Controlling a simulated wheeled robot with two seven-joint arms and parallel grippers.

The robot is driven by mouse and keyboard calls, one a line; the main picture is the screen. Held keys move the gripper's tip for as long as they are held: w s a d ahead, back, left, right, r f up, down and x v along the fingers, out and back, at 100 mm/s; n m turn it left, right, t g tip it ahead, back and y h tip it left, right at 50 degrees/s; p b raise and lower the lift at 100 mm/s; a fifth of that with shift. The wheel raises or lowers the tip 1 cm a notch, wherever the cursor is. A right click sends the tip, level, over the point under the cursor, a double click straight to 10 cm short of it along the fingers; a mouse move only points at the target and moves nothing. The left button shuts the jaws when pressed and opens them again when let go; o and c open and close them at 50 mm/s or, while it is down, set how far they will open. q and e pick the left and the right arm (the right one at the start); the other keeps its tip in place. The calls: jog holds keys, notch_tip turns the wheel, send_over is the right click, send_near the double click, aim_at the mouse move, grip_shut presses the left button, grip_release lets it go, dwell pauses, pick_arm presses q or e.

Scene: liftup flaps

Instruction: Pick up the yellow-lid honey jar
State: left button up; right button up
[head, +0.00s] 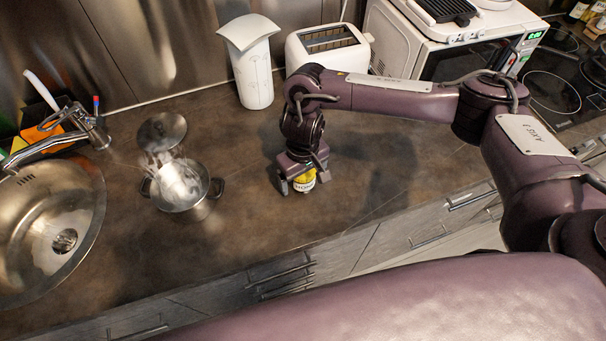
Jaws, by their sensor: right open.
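The honey jar (304,184) stands upright on the brown countertop, with a white label and a yellow lid. My right gripper (303,181) points down from above, with its fingers around the jar's upper part. One finger is at the jar's left and the other at its right; the jaws are open. The gripper hides most of the lid. I cannot tell whether a finger touches the jar. My left gripper is not in view.
A steaming pot (181,186) stands left of the jar, with a lid (162,131) behind it. A sink (50,230) is at the far left. A white container (252,72), toaster (328,47) and microwave (420,50) stand behind. The counter (245,215) around the jar is clear.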

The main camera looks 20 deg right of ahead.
jog(key=c, duration=1.2)
jog(key=shift+c, duration=0.4)
jog(key=shift+r, duration=0.2)
